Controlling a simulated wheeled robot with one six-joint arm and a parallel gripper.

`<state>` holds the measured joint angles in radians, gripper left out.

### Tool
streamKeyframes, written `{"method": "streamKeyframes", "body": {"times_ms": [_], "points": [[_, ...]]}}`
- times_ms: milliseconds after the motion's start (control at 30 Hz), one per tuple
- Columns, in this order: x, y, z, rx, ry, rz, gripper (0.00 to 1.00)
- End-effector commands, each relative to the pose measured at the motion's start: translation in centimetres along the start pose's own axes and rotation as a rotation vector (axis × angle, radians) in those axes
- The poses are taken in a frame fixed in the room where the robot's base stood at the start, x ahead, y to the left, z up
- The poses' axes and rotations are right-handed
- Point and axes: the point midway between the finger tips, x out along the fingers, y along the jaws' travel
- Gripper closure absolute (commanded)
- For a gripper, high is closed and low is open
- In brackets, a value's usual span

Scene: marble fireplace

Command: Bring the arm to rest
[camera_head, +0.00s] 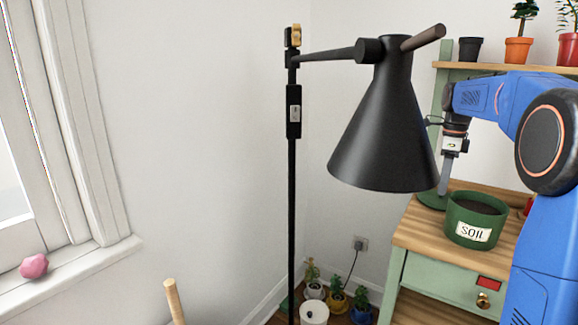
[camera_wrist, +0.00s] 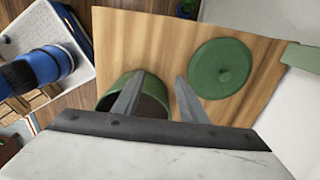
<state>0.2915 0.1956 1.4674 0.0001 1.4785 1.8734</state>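My blue arm reaches in from the right in the head view, with my gripper (camera_head: 446,184) pointing down over the wooden bench top. In the wrist view the two fingers of my gripper (camera_wrist: 161,84) are apart with nothing held between them. One finger overlaps the green soil pot (camera_wrist: 109,98) in that view, and the other is over bare wood. The pot (camera_head: 473,220), labelled SOIL, stands upright and uncovered on the bench. A round green lid (camera_wrist: 222,68) lies flat beside it. I cannot tell the exact height of my fingertips above the bench.
A black floor lamp (camera_head: 385,135) stands left of the arm, its shade close to my gripper in the head view. The bench (camera_head: 415,233) has a shelf (camera_head: 494,68) with pots above. Small potted plants (camera_head: 337,300) stand on the floor. A pink lump (camera_head: 34,266) sits on the windowsill.

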Motion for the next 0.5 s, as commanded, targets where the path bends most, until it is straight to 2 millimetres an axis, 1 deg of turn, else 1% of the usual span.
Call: {"method": "streamKeyframes", "body": {"times_ms": [367,500], "points": [[-0.5,2.2,0.2,-0.096,-0.005,-0.018,0.61],[-0.7,3.5,0.3,-0.156,-0.008,-0.03,0.61]]}}
